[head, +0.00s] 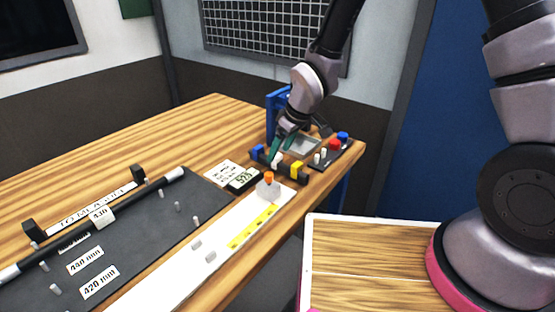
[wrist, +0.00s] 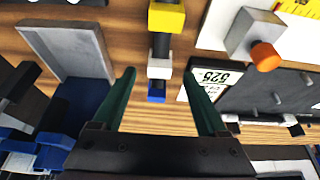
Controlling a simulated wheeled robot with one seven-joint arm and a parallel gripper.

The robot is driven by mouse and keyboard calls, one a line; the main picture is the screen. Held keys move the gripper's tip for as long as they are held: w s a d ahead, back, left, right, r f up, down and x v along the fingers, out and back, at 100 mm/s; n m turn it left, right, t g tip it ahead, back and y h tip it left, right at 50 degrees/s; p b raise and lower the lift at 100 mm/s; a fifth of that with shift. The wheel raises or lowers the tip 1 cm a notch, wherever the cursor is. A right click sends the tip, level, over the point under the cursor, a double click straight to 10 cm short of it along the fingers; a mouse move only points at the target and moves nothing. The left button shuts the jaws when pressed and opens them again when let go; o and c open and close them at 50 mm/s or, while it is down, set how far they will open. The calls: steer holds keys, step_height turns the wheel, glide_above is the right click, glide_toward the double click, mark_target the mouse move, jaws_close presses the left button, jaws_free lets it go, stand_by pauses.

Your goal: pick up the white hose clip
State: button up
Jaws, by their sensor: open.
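The white hose clip (wrist: 158,69) sits on a dark bar, between a yellow clip (wrist: 166,17) and a blue clip (wrist: 156,92). In the head view the white clip (head: 276,164) is partly hidden by my gripper (head: 280,152). My gripper is open, and its two green fingers show in the wrist view (wrist: 160,75). There the white clip appears between the fingertips, with a visible gap on each side. I cannot tell whether the fingers are at the clip's height.
A grey block with an orange knob (head: 269,188) and a digital display (head: 242,180) stand close by. A grey tray (wrist: 68,50) lies beside the bar. A panel with red and blue caps (head: 335,145) is near the table's right edge. Bare wood (head: 205,125) lies behind.

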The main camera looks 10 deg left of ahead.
mark_target(277, 156)
steer(key=x, duration=0.3)
steer(key=shift+w+a+f, duration=0.1)
steer(key=shift+f, duration=0.25)
steer(key=c, duration=1.1)
steer(key=shift+r, duration=0.15)
